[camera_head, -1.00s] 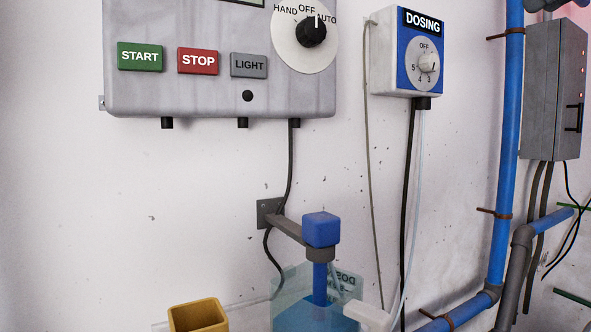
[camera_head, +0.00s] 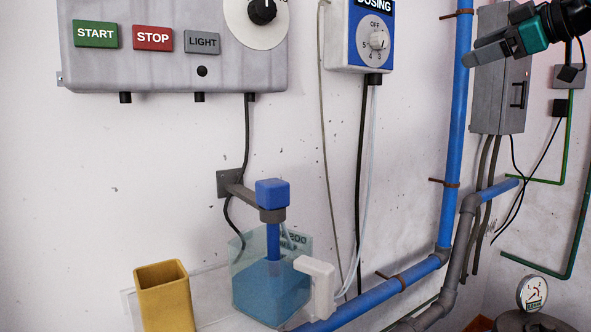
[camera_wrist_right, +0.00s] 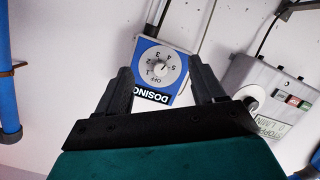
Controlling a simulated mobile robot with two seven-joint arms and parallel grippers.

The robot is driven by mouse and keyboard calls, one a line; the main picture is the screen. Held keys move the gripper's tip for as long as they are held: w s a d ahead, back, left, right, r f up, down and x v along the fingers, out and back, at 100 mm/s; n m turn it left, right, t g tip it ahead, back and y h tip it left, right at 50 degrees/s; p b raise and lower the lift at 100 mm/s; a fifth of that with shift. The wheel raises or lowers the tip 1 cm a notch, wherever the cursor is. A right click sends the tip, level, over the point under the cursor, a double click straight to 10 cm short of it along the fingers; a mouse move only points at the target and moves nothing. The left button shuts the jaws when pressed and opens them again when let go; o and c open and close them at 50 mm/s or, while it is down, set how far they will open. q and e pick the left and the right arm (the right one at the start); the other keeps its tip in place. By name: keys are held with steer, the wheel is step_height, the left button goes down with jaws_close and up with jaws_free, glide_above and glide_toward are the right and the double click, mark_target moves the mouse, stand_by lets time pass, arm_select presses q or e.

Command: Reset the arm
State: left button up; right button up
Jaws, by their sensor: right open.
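My right gripper (camera_head: 474,50) is at the upper right of the head view, in front of the blue pipe and the grey box on the wall. Its teal body and dark fingers point left. In the right wrist view its two fingers (camera_wrist_right: 163,80) stand apart with nothing between them. The dosing box (camera_wrist_right: 160,72) shows upside down beyond the fingers. In the head view the dosing box (camera_head: 339,45) is left of the gripper and apart from it. My left gripper is in neither view.
A grey control panel (camera_head: 170,75) hangs at the upper left. A blue pipe (camera_head: 455,130) runs down the wall to the gripper's left. Below stand a yellow container (camera_head: 165,298) and a clear tank (camera_head: 271,292) with blue liquid. A pressure gauge (camera_head: 532,293) is at the lower right.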

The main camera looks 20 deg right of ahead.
steer(key=w+a+f+n+y, duration=0.3)
steer(key=w+a+f+n, duration=0.2)
steer(key=w+a+f, duration=0.3)
steer(key=w+a+f+n+t+y, duration=0.15)
steer(key=a+f, duration=0.35)
steer(key=f, duration=0.9)
steer(key=a+f+n+g+y, duration=0.15)
steer(key=a+f, duration=0.25)
steer(key=f, duration=0.9)
steer(key=s+f+m+h, duration=0.1)
steer(key=s+f+h, duration=0.1)
steer(key=s+f, duration=0.35)
steer(key=s+a+f+m+h, duration=0.1)
steer(key=s+f+m+h, duration=0.15)
steer(key=f, duration=0.65)
steer(key=s+f+m+h, duration=0.1)
steer(key=s+f, duration=0.3)
steer(key=f, duration=0.4)
steer(key=s+f+g+h, duration=0.3)
steer(key=s+f+g, duration=0.2)
steer(key=s+f, duration=1.1)
steer(key=s+a+m+t, duration=0.1)
steer(key=s+a+m, duration=0.1)
steer(key=a+m, duration=0.8)
steer(key=a+y, duration=0.1)
steer(key=a, duration=0.7)
steer(key=shift+s, duration=0.35)
